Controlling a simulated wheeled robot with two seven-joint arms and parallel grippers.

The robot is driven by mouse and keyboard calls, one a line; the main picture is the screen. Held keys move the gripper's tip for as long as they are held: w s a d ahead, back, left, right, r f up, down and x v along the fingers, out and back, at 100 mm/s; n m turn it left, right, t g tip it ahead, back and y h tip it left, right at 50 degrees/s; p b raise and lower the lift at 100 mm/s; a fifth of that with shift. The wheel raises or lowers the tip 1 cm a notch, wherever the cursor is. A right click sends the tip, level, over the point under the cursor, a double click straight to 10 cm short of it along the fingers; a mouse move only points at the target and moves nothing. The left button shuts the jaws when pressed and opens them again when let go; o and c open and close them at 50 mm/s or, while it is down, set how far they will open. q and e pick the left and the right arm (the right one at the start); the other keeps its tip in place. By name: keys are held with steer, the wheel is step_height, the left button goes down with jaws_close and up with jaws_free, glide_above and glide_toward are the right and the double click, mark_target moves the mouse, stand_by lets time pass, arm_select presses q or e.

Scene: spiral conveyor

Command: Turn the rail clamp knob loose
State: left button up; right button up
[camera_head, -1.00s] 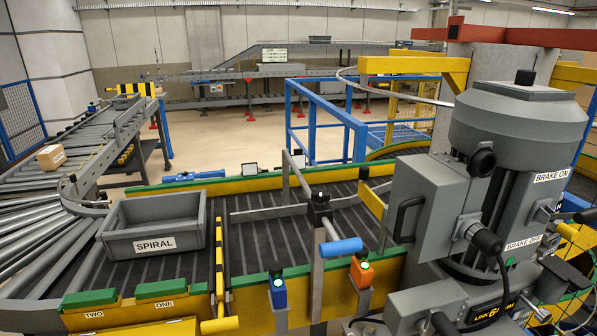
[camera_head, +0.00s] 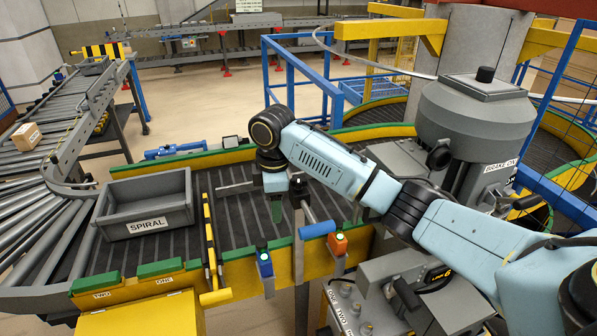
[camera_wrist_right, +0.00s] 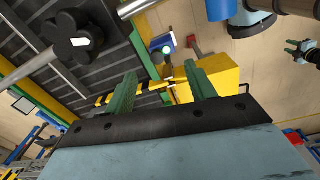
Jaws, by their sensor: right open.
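The rail clamp knob shows in the right wrist view as a black lobed knob (camera_wrist_right: 68,28) with a white mark, by a grey metal bar. In the head view the dark clamp (camera_head: 298,190) tops a grey post, partly hidden by my arm. My right gripper (camera_head: 275,208) points down over the belt, just left of the clamp. In the right wrist view its green fingers (camera_wrist_right: 160,92) are apart with nothing held. The knob is outside them, to the upper left.
A blue handle (camera_head: 317,230) sticks out beside the post. Blue (camera_head: 264,262) and orange (camera_head: 338,243) boxes sit on the conveyor's front edge. A grey SPIRAL tote (camera_head: 150,205) stands left. The grey brake machine (camera_head: 475,120) stands right, behind my arm.

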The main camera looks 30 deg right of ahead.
mark_target(299, 178)
steer(key=w+d+r, duration=0.1)
steer(key=d+r, duration=0.3)
steer(key=r, duration=0.4)
steer(key=w+d+r, duration=0.2)
steer(key=d+r, duration=0.2)
steer(key=r, duration=0.4)
steer(key=shift+n, duration=0.3)
steer(key=f+p, duration=0.2)
steer(key=f, duration=1.1)
steer(key=shift+s+p, duration=0.2)
steer(key=shift+p, duration=0.1)
steer(key=c, duration=1)
